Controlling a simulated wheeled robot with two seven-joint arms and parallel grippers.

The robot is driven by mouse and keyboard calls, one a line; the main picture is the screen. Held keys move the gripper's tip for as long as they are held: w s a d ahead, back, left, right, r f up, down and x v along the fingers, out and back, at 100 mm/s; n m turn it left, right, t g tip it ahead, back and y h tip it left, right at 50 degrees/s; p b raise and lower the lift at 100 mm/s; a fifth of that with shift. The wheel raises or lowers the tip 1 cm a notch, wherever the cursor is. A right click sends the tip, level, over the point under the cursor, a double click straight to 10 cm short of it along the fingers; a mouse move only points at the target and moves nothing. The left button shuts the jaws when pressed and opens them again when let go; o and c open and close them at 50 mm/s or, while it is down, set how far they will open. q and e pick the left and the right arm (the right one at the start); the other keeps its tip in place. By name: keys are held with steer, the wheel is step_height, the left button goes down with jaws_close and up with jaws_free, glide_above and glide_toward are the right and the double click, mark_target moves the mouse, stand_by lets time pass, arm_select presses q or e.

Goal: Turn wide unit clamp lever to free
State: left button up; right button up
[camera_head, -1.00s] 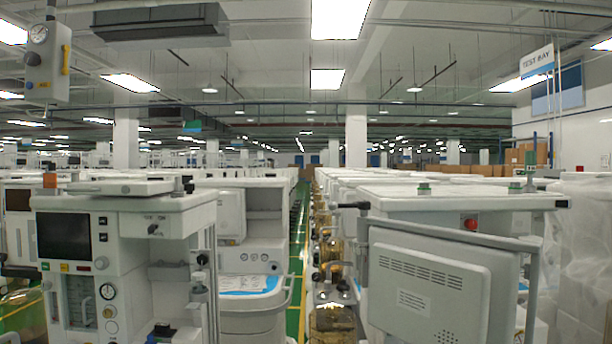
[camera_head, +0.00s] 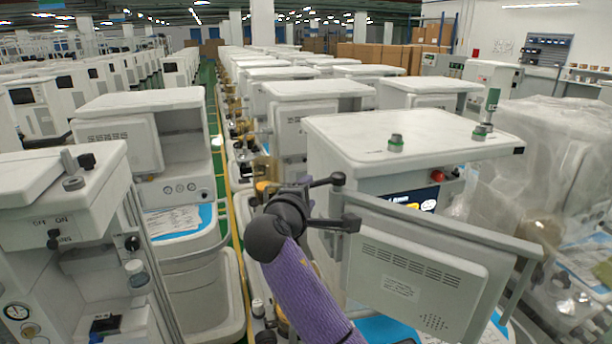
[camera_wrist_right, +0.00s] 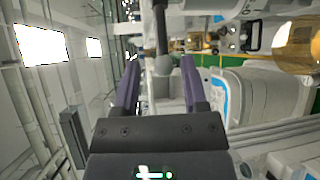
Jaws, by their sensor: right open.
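The wide unit (camera_head: 345,130) stands at right of the aisle, with a grey monitor (camera_head: 420,270) on a swing arm at its front. Its black clamp lever (camera_head: 327,182) is at the left end of that arm, its handle toward the left. My right gripper (camera_head: 303,198) is just left of the lever, on a purple-sleeved arm, and partly hides the clamp area. In the right wrist view, the open fingers (camera_wrist_right: 160,80) stand either side of a dark rod with a rounded end (camera_wrist_right: 163,65), seemingly the lever. Contact cannot be told. My left gripper is out of view.
A narrower cart (camera_head: 60,200) with knobs and a gauge stands at left. The swing-arm rail (camera_head: 440,225) runs right from the clamp. Wrapped equipment (camera_head: 550,150) crowds the right side. A green-floored aisle (camera_head: 212,110) runs between the rows.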

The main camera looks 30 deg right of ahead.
mark_target(313, 186)
steer(key=x, duration=0.6)
steer(key=shift+a+f, duration=0.1)
steer(key=shift+a, duration=0.05)
steer(key=shift+w, duration=0.1)
jaws_close()
stand_by(1.1)
